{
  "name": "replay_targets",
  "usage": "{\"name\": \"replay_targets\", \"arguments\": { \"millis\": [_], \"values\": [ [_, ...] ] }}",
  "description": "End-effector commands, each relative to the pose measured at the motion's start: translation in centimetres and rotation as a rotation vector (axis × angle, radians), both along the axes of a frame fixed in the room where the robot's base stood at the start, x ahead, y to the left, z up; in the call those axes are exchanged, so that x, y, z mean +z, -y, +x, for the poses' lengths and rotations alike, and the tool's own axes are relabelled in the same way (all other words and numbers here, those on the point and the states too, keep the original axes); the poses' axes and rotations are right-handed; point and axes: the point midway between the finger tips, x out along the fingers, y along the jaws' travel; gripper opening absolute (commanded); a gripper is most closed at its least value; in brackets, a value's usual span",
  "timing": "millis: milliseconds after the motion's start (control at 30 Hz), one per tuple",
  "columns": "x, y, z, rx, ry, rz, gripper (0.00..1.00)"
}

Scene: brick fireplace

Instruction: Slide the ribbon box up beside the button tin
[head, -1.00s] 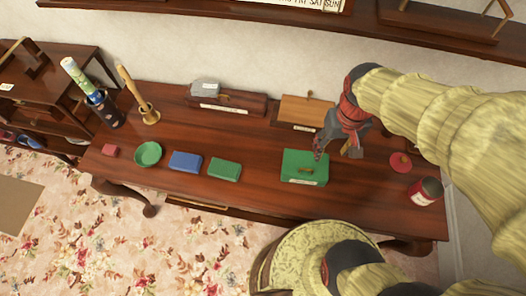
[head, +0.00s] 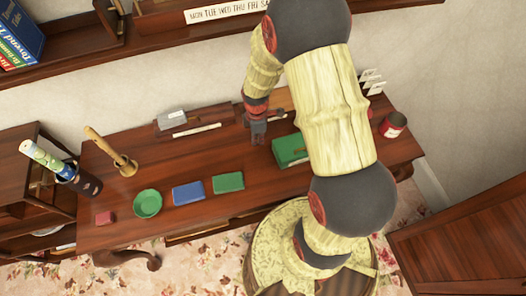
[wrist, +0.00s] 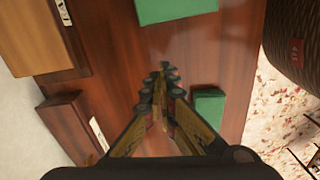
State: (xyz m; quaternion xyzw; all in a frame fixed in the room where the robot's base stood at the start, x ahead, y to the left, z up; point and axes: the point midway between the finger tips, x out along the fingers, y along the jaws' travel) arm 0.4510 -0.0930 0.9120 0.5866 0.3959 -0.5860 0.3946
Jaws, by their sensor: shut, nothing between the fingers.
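No label is readable, so I cannot tell for sure which piece is the ribbon box or the button tin. A large green box (head: 288,151) is on the desk, partly behind my arm; part of it shows in the wrist view (wrist: 175,8). A smaller flat green box (head: 228,182) lies left of it, beside a blue box (head: 188,193); it also shows in the wrist view (wrist: 208,108). A red cylindrical tin (head: 393,125) stands at the desk's right end. My gripper (head: 257,139) is shut and empty between the two green boxes, touching neither.
A green bowl (head: 148,204) and small red block (head: 104,218) are at the left. Behind them stand a brass piece with a wooden handle (head: 126,165) and a dark holder (head: 80,181). A wooden stand (head: 195,121) lines the back. Desk front is clear near my gripper.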

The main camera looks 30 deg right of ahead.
Motion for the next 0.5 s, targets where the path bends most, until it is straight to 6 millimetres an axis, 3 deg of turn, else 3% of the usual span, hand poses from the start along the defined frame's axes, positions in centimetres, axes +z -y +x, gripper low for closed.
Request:
{"name": "replay_targets", "arguments": {
  "millis": [233,500],
  "values": [
    [-1.5,0.0,-0.1,0.041,-0.001,0.0,0.0],
    [-6.7,-0.1,-0.2,0.039,-0.005,0.001,0.0]
  ]
}}
